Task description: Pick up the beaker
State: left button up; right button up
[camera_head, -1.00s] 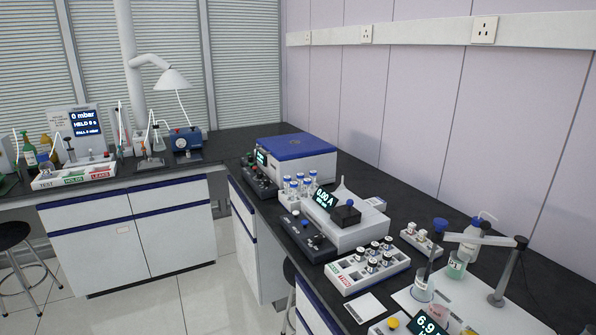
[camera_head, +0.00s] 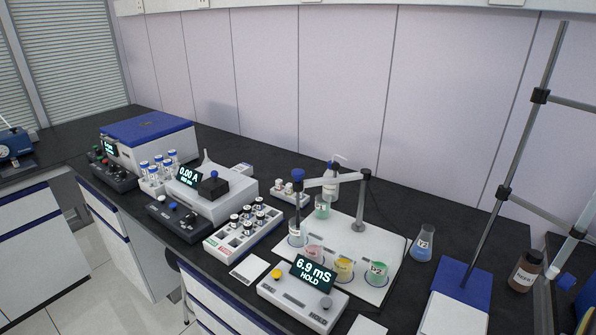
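Several small beakers stand on a white board on the bench. A pale green beaker (camera_head: 322,207) is at the back and a clear beaker (camera_head: 297,234) is at the left, under the probe. A pink beaker (camera_head: 314,256), a yellow beaker (camera_head: 343,268) and a green beaker (camera_head: 377,273) stand along the front. The frames do not show which one the task means. A conical flask with blue liquid (camera_head: 423,244) stands right of the board. Neither of my grippers is in view.
A probe arm on a post (camera_head: 364,205) reaches over the white board (camera_head: 390,250). A meter reading 6.9 mS (camera_head: 303,298) stands in front. A tall stand with a blue base (camera_head: 462,280) and a brown bottle (camera_head: 525,270) are at the right. A vial rack (camera_head: 243,235) is left.

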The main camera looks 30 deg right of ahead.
aim_at(380, 262)
jog(key=z, duration=1.65)
